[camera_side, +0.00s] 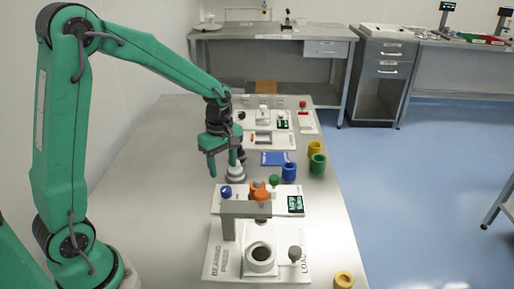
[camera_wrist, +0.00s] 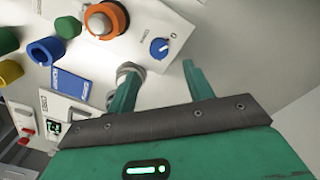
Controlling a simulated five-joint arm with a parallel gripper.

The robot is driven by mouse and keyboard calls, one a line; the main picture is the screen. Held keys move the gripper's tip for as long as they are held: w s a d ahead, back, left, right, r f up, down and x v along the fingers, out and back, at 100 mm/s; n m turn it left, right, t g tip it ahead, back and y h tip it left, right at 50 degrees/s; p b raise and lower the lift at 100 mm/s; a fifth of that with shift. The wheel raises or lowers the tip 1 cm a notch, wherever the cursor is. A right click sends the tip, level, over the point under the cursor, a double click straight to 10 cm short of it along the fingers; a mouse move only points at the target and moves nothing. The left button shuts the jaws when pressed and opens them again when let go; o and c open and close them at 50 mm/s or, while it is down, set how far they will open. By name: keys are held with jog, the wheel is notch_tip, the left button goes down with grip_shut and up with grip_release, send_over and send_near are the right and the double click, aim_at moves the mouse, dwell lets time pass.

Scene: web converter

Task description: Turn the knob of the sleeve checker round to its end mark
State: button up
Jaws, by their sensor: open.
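A blue knob (camera_wrist: 159,47) with a white mark sits on a light panel in the wrist view, with small markings printed beside it. The same blue knob seems to show in the side view (camera_side: 225,191), at the left end of a white panel (camera_side: 284,190). I cannot read which panel is the sleeve checker, nor where the knob's mark points. My gripper (camera_side: 227,169) is open, fingers down, above the table behind that panel. In the wrist view my gripper (camera_wrist: 160,69) has its fingers apart with nothing held; the knob appears just beyond the tips, not between them.
A grey-white stepped piece (camera_side: 235,173) stands under my gripper. An orange part (camera_side: 260,190) and a display (camera_side: 295,204) are on the panel. The bearing press (camera_side: 260,258) stands in front. Blue (camera_side: 289,171) and green (camera_side: 317,164) rings and a blue card (camera_side: 273,158) lie right.

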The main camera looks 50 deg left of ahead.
aim_at(225, 188)
jog(key=shift+w+f, duration=0.15)
jog(key=shift+f, duration=0.1)
jog(key=shift+f, duration=3.9)
jog(key=c, duration=1)
